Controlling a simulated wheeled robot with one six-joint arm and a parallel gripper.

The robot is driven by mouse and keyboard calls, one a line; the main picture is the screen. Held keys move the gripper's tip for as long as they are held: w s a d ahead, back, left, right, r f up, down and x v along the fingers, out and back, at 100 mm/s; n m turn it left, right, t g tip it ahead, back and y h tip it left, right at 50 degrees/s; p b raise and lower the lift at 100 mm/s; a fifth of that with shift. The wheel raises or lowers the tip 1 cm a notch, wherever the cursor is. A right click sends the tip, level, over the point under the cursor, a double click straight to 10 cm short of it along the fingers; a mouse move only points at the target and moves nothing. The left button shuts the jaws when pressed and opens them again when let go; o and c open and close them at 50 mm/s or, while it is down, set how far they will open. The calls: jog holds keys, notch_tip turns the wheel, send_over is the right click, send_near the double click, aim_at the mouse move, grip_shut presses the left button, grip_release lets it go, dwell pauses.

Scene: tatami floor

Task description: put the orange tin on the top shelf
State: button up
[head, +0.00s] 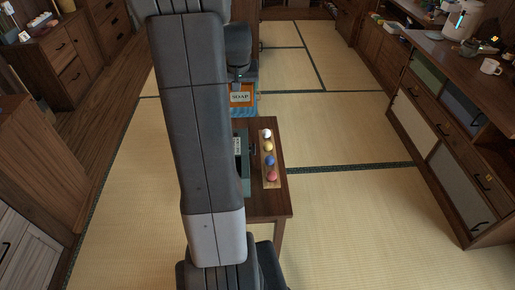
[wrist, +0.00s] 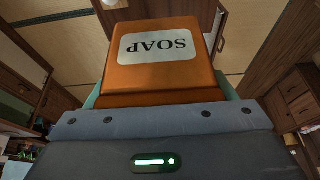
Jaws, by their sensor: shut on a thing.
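The orange tin (head: 241,98) has a pale label reading SOAP. In the head view it is beyond the small table, partly covered by my arm. In the wrist view the tin (wrist: 165,75) fills the upper middle, its label upside down. My gripper (head: 243,88) is shut on the tin. Bluish-teal parts show at the tin's sides in the wrist view and around it in the head view. I cannot pick out a top shelf for certain in either view.
A small wooden table (head: 279,203) bears a dark green box (head: 243,178) and a wooden strip with several coloured balls (head: 269,160). Cabinets line the left, and a long counter (head: 428,75) with a white mug (head: 490,67) runs along the right. Tatami floor (head: 340,130) is clear between.

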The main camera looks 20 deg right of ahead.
jog(key=f, duration=1.2)
jog(key=f+p, duration=0.1)
jog(key=f, duration=0.5)
jog(key=shift+w+d, duration=0.2)
jog(key=shift+d, duration=0.05)
jog(key=shift+f, duration=0.1)
jog(key=o, duration=0.7)
jog(key=shift+b, duration=0.3)
jog(key=o, duration=0.5)
